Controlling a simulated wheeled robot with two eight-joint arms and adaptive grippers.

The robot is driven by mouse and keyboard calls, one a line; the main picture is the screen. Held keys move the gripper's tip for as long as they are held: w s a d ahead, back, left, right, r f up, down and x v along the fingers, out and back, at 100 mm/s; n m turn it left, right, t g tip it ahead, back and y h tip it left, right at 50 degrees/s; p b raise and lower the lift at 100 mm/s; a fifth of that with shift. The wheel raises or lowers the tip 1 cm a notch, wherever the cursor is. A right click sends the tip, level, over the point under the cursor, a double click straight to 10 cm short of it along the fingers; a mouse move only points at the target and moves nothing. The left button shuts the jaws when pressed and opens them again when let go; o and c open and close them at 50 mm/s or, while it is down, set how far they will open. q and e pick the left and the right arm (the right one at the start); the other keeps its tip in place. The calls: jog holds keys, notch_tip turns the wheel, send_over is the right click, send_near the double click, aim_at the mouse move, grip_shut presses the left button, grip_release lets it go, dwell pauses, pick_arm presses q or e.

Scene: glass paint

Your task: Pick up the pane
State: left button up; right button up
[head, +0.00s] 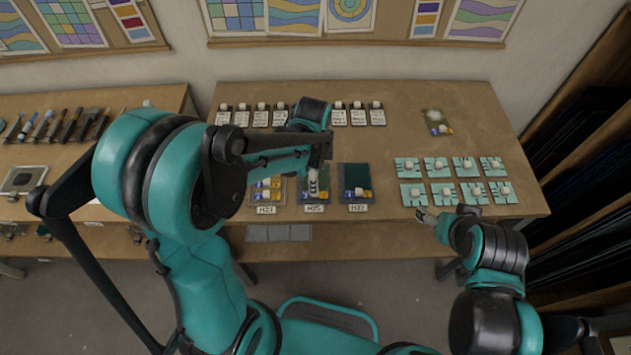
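The right pane (356,177) is dark green and in clear view. My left gripper (317,190) points down over the middle pane (304,196) and hides part of it. I cannot tell whether it touches that pane or whether its fingers are open.
Several teal tiles with pale knobs (438,189) stand in two rows at the right. Several labelled cards (358,117) line the back. A side table (30,165) with brushes stands left. Dark sheet racks (595,150) are at the right. Table between cards and tiles is clear.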

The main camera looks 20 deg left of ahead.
pick_arm(q)
notch_tip(320, 180, down, 6)
jog(key=shift+f+b, duration=0.1)
jog(key=shift+b, duration=0.75)
grip_shut()
